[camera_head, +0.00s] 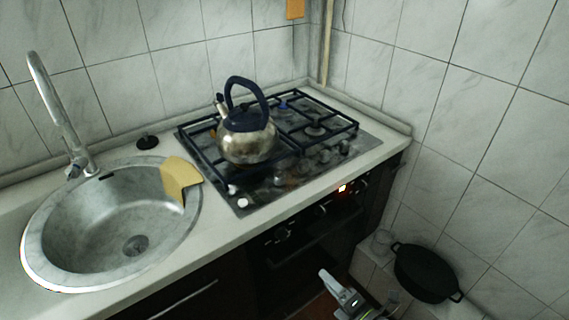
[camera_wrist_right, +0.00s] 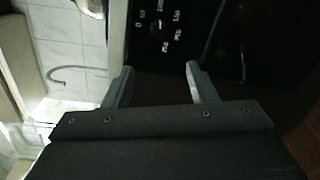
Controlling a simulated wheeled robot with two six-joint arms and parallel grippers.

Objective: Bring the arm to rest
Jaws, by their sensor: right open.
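My right gripper (camera_head: 342,296) is low in front of the oven, below the worktop, at the bottom of the head view. In the right wrist view its two fingers (camera_wrist_right: 160,70) stand apart with nothing between them, facing the dark oven front (camera_wrist_right: 165,25). Part of the right arm is cut off by the bottom edge of the head view. My left gripper is not in view.
A metal kettle (camera_head: 247,143) with a dark handle stands on the gas hob (camera_head: 262,195). A round sink (camera_head: 60,215) with a yellow cloth (camera_head: 180,178) is at left. A black pot (camera_head: 425,272) sits low at right, near the tiled wall.

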